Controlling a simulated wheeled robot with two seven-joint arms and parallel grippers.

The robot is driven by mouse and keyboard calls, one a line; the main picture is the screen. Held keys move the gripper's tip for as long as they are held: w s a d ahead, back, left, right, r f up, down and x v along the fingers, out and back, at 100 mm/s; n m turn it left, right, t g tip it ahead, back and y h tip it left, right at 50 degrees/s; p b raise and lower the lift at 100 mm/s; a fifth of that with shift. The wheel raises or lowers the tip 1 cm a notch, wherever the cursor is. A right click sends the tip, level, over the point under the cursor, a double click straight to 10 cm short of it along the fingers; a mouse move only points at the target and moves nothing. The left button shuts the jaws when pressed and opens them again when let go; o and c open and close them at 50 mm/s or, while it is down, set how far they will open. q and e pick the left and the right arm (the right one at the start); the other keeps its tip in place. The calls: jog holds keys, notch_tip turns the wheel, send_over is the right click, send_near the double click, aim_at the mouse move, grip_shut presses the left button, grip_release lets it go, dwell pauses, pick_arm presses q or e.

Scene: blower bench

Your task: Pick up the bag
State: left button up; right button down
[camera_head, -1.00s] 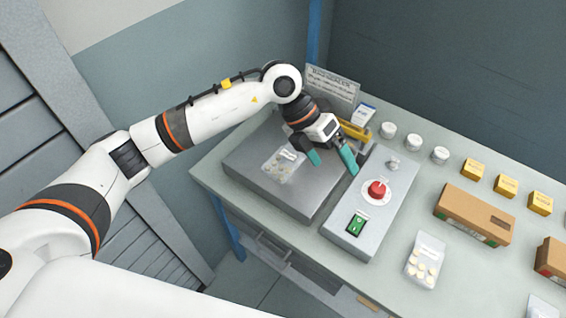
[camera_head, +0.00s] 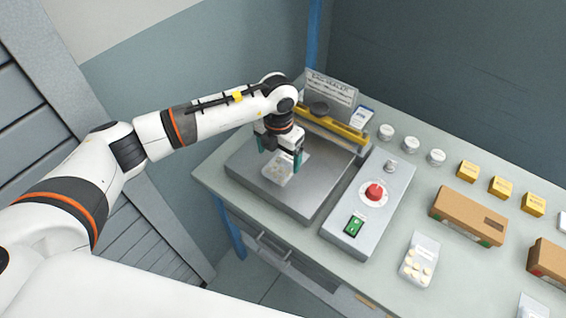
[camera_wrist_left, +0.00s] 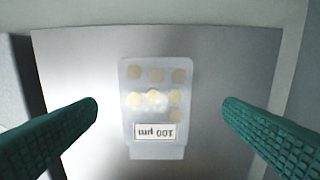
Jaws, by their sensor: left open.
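A clear bag of pale round tablets (camera_head: 279,172) lies flat on the grey metal plate of the bag sealer (camera_head: 313,203). In the left wrist view the bag (camera_wrist_left: 156,105) shows a label reading "100 µm", upside down. My left gripper (camera_head: 280,155) is open above the bag, with its green fingers pointing down. In the left wrist view the fingers (camera_wrist_left: 160,125) stand wide apart on either side of the bag, clear of it. A second bag of tablets (camera_head: 420,260) lies on the bench at the right. My right gripper does not show.
A control box (camera_head: 368,210) with a red knob and green switch stands beside the plate. A yellow sealing bar (camera_head: 338,128) and sign (camera_head: 331,90) are behind. White jars (camera_head: 411,142), yellow boxes (camera_head: 500,187) and a cardboard box (camera_head: 468,215) stand to the right.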

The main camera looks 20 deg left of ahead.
aim_at(281, 166)
pick_arm(q)
jog(key=shift+d+f+p, duration=0.2)
jog(key=shift+f+p, duration=0.25)
jog(key=shift+f, duration=1.45)
jog(key=c, duration=1.2)
jog(key=shift+r, duration=0.15)
